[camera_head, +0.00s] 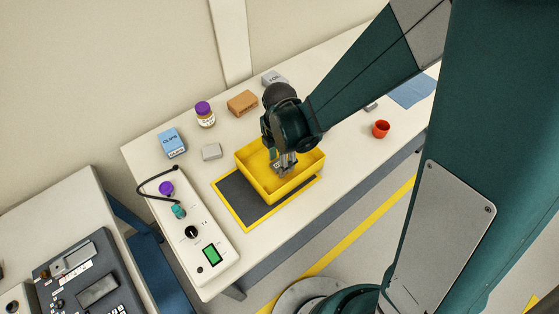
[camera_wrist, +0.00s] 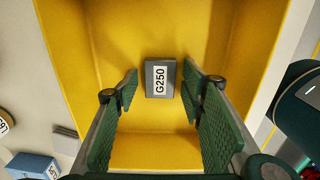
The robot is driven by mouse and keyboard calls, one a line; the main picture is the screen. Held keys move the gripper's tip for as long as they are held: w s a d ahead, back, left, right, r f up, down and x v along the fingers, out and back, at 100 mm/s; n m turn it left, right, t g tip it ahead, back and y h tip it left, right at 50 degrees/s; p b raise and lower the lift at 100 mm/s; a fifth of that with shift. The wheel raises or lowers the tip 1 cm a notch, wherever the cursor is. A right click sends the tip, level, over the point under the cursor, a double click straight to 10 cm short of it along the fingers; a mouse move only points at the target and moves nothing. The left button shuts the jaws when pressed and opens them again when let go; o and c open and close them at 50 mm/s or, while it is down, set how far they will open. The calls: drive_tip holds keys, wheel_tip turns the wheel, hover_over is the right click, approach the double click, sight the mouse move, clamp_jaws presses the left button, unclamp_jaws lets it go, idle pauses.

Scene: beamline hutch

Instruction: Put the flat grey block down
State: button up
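A grey block (camera_wrist: 149,80) with a white label reading G250 lies inside the yellow tray (camera_head: 253,178), on its floor as far as I can tell. My gripper (camera_head: 285,170) points down into the tray. In the wrist view its green fingers (camera_wrist: 160,82) stand apart on either side of the grey block, with a gap visible on each side, so it is open and holds nothing. In the head view the block is largely hidden by the gripper. A plain light grey block (camera_head: 211,152) lies on the table left of the tray.
The tray sits partly on a dark mat (camera_head: 244,201) with a yellow border. Nearby are a blue clips box (camera_head: 171,143), a purple-lidded jar (camera_head: 205,115), a brown box (camera_head: 242,103), a red cup (camera_head: 381,129) and a control box (camera_head: 195,225). The table between tray and cup is clear.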

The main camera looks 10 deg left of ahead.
drive_tip(key=shift+r, duration=0.2)
idle(0.3)
wheel_tip(320, 180, up, 12)
drive_tip(key=p, duration=0.2)
idle(0.7)
idle(0.6)
drive_tip(key=s+d+r+m+t, duration=0.3)
drive_tip(key=d+r+m, duration=0.6)
drive_tip(key=d+m, duration=0.4)
drive_tip(key=s+d+r+m+t, duration=0.4)
drive_tip(key=d+r+m, duration=0.5)
drive_tip(key=d+m, duration=0.5)
drive_tip(key=shift+s+d, duration=0.25)
drive_tip(key=shift+d, duration=0.55)
